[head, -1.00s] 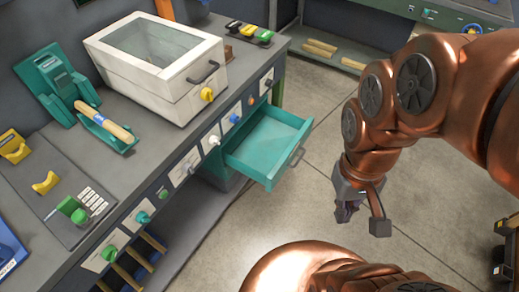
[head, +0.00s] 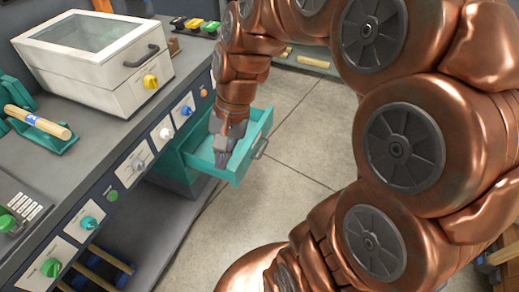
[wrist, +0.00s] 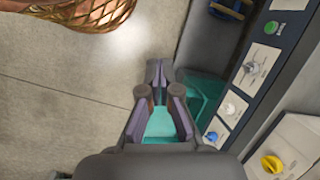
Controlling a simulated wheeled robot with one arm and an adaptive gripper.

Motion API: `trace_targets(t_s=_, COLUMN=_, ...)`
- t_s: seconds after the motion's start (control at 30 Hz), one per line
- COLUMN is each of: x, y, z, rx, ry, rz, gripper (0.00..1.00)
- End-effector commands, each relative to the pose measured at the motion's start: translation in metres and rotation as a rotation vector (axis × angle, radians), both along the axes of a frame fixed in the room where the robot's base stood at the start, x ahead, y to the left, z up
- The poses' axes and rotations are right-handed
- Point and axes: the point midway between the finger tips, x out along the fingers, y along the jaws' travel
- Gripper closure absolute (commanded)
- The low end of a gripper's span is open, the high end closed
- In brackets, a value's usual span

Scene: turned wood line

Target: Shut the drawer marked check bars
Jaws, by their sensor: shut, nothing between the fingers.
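The teal drawer (head: 250,136) stands pulled out from under the workbench in the head view, with a dark handle (head: 261,148) on its front. No marking on it can be read. My gripper (head: 221,158) points down at the drawer's near side and covers part of it. In the wrist view my gripper (wrist: 158,72) is shut and empty, its fingertips together, with the teal drawer (wrist: 160,124) seen behind and between its fingers. I cannot tell whether the fingers touch the drawer.
The workbench (head: 97,142) carries a white lidded box (head: 110,85) and a wooden rod (head: 38,122) in a green holder. Knobs line its front panel (head: 125,172). Bare floor (head: 300,150) lies to the right of the drawer.

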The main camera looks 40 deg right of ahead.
Motion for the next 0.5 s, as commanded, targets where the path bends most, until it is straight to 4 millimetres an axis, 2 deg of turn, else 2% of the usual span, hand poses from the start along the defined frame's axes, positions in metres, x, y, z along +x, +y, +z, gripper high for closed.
trace_targets(t_s=0.03, x=0.017, y=-0.008, z=-0.027, rx=0.029, ry=0.005, rz=-0.083, gripper=1.00)
trace_targets(t_s=0.13, x=0.050, y=-0.024, z=-0.051, rx=0.091, ry=0.012, rz=-0.255, gripper=1.00)
trace_targets(t_s=0.27, x=0.089, y=-0.055, z=-0.085, rx=0.174, ry=0.031, rz=-0.486, gripper=1.00)
trace_targets(t_s=0.37, x=0.116, y=-0.086, z=-0.113, rx=0.240, ry=0.049, rz=-0.670, gripper=1.00)
trace_targets(t_s=0.5, x=0.148, y=-0.140, z=-0.154, rx=0.338, ry=0.076, rz=-0.933, gripper=1.00)
